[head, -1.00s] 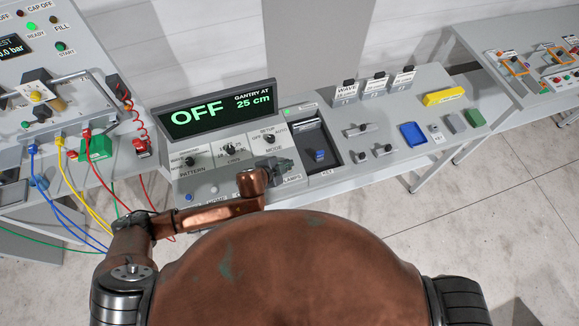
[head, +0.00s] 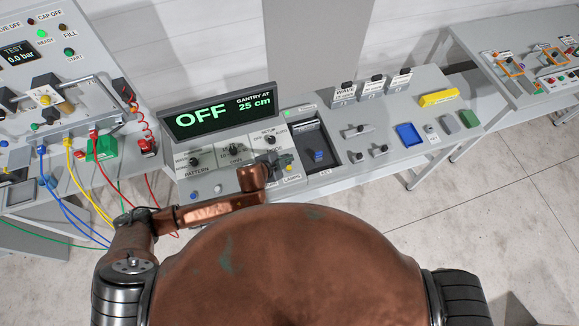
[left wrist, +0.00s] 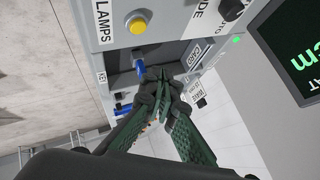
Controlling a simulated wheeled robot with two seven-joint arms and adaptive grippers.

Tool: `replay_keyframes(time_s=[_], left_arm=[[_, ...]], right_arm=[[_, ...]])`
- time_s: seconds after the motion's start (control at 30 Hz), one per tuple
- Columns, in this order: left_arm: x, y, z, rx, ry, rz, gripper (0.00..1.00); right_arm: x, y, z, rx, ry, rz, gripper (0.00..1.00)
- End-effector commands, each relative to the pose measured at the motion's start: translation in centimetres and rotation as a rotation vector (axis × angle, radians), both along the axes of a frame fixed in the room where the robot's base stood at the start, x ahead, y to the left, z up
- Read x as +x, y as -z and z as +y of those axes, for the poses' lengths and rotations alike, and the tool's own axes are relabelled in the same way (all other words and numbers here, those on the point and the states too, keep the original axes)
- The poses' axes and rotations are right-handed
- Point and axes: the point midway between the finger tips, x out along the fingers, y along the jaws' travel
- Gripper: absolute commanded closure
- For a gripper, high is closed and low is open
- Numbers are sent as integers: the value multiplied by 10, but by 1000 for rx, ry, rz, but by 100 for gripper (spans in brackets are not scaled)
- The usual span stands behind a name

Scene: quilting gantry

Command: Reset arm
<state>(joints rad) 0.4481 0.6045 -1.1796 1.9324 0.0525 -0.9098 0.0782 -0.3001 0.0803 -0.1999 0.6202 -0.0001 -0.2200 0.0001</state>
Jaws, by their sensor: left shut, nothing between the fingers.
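My left gripper (head: 279,162) is over the front of the control console (head: 225,181), close to the mode knob and the lamps button. In the left wrist view its dark green fingers (left wrist: 160,88) are together with nothing between them. My left arm comes in from the left and bends at a copper-coloured elbow. My right gripper does not show in either view.
The display (head: 217,114) reads OFF and gantry at 25 cm. A dark recess with a blue key (head: 318,155) lies right of my gripper. A blue tray (head: 409,135) and yellow block (head: 439,98) sit farther right. Blue, yellow and red cables hang from the left panel.

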Motion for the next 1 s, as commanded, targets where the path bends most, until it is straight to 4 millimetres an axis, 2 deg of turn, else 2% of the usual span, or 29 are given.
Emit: replay_keyframes(time_s=[0.53, 0.73, 0.87, 0.97, 1.0], left_arm=[[0, -1, 0, -3, -2, 1, 100], [-15, -11, 2, -80, -101, 53, 100], [-31, -23, 32, -172, -279, 132, 100], [-47, -25, 76, -227, -450, 203, 100], [-55, -24, 97, -245, -521, 233, 100]], right_arm=[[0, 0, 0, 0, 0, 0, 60], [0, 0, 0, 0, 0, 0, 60], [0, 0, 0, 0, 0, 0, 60], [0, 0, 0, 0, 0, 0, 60], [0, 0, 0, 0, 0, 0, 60]])
